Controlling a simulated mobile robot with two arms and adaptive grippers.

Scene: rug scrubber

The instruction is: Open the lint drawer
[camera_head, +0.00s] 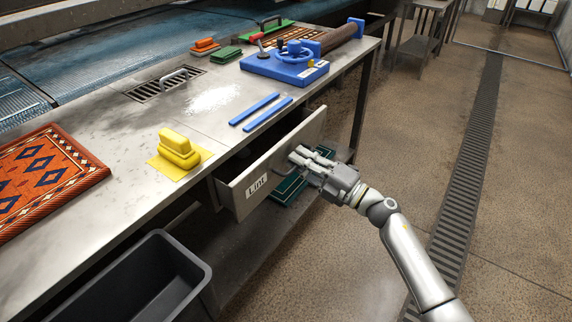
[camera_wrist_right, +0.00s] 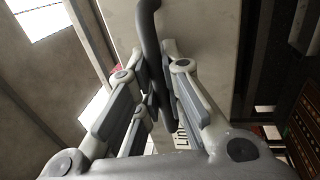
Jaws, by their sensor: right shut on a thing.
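The lint drawer (camera_head: 236,198), a grey front with a white "Lint" label (camera_head: 257,186), hangs under the steel table's front edge. It stands pulled out from the table, with a dark gap showing behind its front. My right gripper (camera_head: 300,158) is at the middle of the drawer front. In the right wrist view its fingers (camera_wrist_right: 157,100) are shut around the dark bar handle (camera_wrist_right: 150,30), with the pale drawer front (camera_wrist_right: 205,40) behind. The handle is mostly hidden by the gripper in the head view. My left gripper is not in view.
The steel table (camera_head: 120,125) holds a yellow brush (camera_head: 178,150), two blue strips (camera_head: 262,110), a blue device (camera_head: 285,65) and a patterned rug (camera_head: 45,180). A dark grey bin (camera_head: 150,285) stands at the front left. The floor on the right is clear, with a drain grate (camera_head: 470,170).

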